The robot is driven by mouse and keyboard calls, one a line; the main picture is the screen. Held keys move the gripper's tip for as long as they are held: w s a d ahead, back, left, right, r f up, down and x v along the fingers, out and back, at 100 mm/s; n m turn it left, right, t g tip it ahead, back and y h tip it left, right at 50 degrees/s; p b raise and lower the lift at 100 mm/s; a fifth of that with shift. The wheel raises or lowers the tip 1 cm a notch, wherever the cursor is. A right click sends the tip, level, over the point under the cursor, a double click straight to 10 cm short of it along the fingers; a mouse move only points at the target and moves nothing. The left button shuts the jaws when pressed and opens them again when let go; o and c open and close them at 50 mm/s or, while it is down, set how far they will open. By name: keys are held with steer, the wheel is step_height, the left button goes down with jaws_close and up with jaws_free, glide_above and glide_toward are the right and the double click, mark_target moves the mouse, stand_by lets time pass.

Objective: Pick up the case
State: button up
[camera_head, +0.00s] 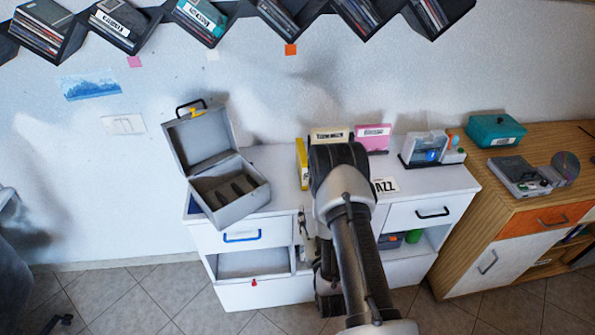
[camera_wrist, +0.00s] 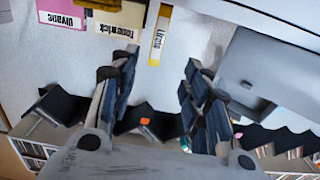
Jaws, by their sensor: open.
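An open grey case (camera_head: 238,198) stands on the left of the white cabinet, lid tilted back, black handle on top, dark slots inside. It also shows in the wrist view (camera_wrist: 245,70), at right. Labelled cases stand near the wall: a yellow one (camera_head: 302,165), a cream one (camera_head: 330,134) and a pink one (camera_head: 374,138). The wrist view shows the yellow (camera_wrist: 158,40), cream (camera_wrist: 120,20) and pink (camera_wrist: 62,14) cases upside down. My gripper (camera_wrist: 160,68) is open, with nothing between its fingers. In the head view my arm hides part of the cabinet top.
A clear-fronted device (camera_head: 428,148) and a white JAZZ card (camera_head: 385,185) are on the cabinet (camera_head: 455,180). A wooden cabinet (camera_head: 520,225) at right bears a teal box (camera_head: 495,131) and a disc player (camera_head: 520,175). Disc shelves (camera_head: 275,18) line the wall above.

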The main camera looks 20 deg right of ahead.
steer(key=p, duration=0.3)
glide_toward(305, 175)
steer(key=x, duration=0.4)
steer(key=shift+w+d+f, duration=0.1)
steer(key=shift+w+f, duration=0.2)
steer(key=shift+f, duration=0.05)
steer(key=shift+b+x, duration=0.5)
steer(key=shift+x, duration=2.65)
steer(key=shift+r, duration=0.25)
steer(key=shift+c, duration=0.5)
jaws_close()
